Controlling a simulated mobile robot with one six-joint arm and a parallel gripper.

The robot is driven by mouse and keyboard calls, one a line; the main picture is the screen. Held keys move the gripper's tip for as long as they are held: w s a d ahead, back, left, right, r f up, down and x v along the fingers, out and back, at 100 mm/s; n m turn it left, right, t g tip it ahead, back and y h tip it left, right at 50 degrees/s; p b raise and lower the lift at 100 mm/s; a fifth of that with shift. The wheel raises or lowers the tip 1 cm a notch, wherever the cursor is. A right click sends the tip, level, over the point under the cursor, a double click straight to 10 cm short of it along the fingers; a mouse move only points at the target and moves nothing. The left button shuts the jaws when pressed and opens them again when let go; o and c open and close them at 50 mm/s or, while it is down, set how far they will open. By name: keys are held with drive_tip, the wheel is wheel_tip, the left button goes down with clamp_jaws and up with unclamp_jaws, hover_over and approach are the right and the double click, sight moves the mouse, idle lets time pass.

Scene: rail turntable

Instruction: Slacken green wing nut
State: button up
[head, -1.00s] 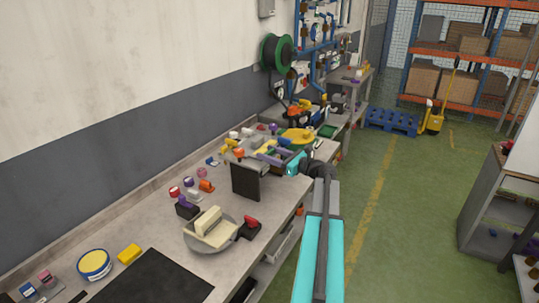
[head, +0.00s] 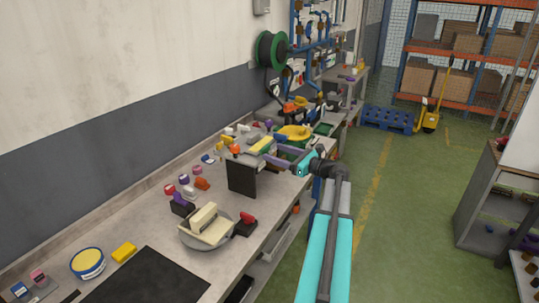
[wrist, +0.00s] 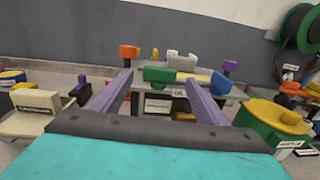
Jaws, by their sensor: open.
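My gripper (wrist: 157,86) is open, with its two purple fingers spread and pointing forward; it also shows in the head view (head: 270,152) over the bench, side-on. In the wrist view a green winged piece (wrist: 158,74) appears between the fingertips, beyond them, with no clear contact. In the head view the fingers and a dark panel hide much of this stand.
Orange, grey and purple knobs stand around the green pieces, including a grey one (wrist: 180,61). A yellow-topped green container (wrist: 274,117) is close on the right. A dark upright panel (head: 242,176) and a round grey dish (head: 190,239) are on the bench.

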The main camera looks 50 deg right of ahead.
drive_tip(key=s+d+b, duration=0.1)
drive_tip(key=s+b, duration=0.1)
drive_tip(key=s, duration=0.6)
drive_tip(key=shift+d, duration=0.15)
idle(0.5)
